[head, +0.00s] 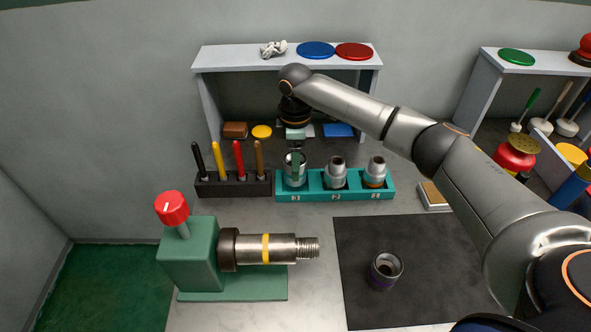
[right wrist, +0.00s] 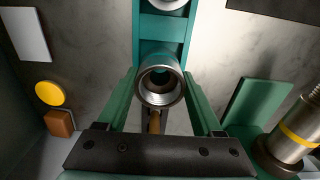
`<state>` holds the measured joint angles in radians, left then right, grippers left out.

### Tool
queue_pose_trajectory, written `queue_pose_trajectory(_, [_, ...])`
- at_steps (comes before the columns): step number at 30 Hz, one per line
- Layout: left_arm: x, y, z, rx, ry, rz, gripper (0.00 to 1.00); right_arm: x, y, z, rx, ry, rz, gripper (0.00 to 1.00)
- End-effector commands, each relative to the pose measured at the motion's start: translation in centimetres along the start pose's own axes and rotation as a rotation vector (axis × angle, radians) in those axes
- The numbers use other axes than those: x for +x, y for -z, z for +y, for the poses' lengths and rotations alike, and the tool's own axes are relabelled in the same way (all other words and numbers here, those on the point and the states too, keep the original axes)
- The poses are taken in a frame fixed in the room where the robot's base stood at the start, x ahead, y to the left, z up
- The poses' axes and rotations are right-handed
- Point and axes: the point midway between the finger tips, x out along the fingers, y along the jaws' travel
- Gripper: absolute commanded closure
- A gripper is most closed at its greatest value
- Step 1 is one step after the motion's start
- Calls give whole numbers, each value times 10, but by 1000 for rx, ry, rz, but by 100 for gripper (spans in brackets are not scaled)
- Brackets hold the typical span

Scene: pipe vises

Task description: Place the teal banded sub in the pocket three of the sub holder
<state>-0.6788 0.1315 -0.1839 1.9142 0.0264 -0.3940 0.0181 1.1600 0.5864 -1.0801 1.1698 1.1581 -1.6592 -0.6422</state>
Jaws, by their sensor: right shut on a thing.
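The teal holder (head: 318,197) stands on the bench with numbered pockets; its left pocket label looks like a 3. My right gripper (head: 296,159) is over that left pocket, pointing down. It is shut on a steel sub (head: 294,180), which is upright at the left pocket. In the right wrist view the sub (right wrist: 161,88) shows its open threaded end between the green fingers. Two other subs, in the middle (head: 336,175) and right (head: 375,172) pockets, stand upright. My left gripper is not in view.
A rack of coloured pens (head: 233,187) adjoins the holder's left end. A green vise (head: 190,255) with a yellow-banded pipe (head: 265,249) stands in front. A purple-banded sub (head: 385,269) stands on the dark mat (head: 440,260). A shelf (head: 235,60) is behind the holder.

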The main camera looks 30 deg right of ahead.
Motion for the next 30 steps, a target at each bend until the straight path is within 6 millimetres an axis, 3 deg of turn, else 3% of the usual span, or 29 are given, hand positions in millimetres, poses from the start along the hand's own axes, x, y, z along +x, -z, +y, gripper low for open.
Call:
queue_pose_trajectory(6, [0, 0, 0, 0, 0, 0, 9, 29, 0, 1, 1, 0, -1, 100])
queue_pose_trajectory(17, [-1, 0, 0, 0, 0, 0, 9, 33, 0, 0, 1, 0, 0, 100])
queue_pose_trajectory(18, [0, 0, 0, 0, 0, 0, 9, 34, 0, 0, 1, 0, -1, 30])
queue_pose_trajectory(25, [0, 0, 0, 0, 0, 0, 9, 34, 0, 0, 1, 0, -1, 4])
queue_pose_trajectory(30, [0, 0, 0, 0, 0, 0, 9, 34, -1, 0, 1, 0, -1, 3])
